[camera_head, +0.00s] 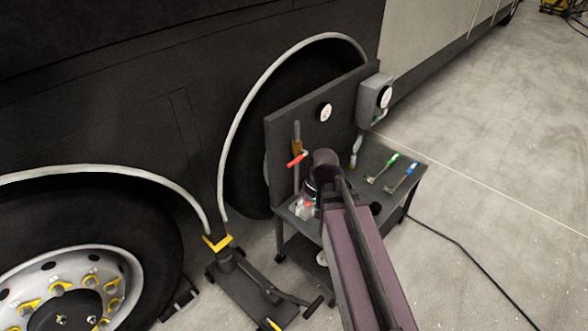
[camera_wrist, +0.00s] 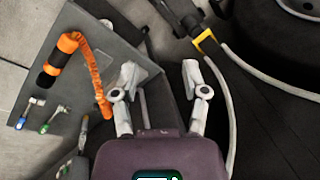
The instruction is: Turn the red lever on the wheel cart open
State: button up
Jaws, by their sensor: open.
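The red lever (camera_head: 297,160) is in the head view, on a brass valve (camera_head: 297,146) in a thin upright pipe at the left of the cart's back panel (camera_head: 285,122). The lever lies roughly crosswise to the pipe. My gripper (camera_head: 304,208) is just below and right of the lever, partly hidden by my wrist, over the near left part of the wheel cart (camera_head: 398,205). In the wrist view my gripper (camera_wrist: 160,82) is open with nothing between its fingers. I cannot make out the red lever in the wrist view.
A green-handled tool (camera_head: 383,166) and a blue-handled tool (camera_head: 403,177) lie on the cart top. A floor jack (camera_head: 245,285) is left of the cart.

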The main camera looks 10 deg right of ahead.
jog(key=w+f+m+t+y+b, duration=0.1)
jog(key=w+f+y+b, duration=0.45)
jog(key=w+b, duration=0.2)
jog(key=m+t+y+b, duration=0.4)
jog(key=t+y+b, duration=0.5)
jog(key=b, duration=1.1)
send_near(294, 161)
jog(key=v, duration=0.3)
jog(key=shift+d+f, duration=0.35)
jog(key=shift+f, duration=0.1)
jog(key=shift+a, duration=0.1)
jog(key=p+x, duration=0.2)
jog(key=x, duration=1.1)
jog(key=shift+w+a+p, duration=0.1)
jog(key=shift+a+p, duration=0.2)
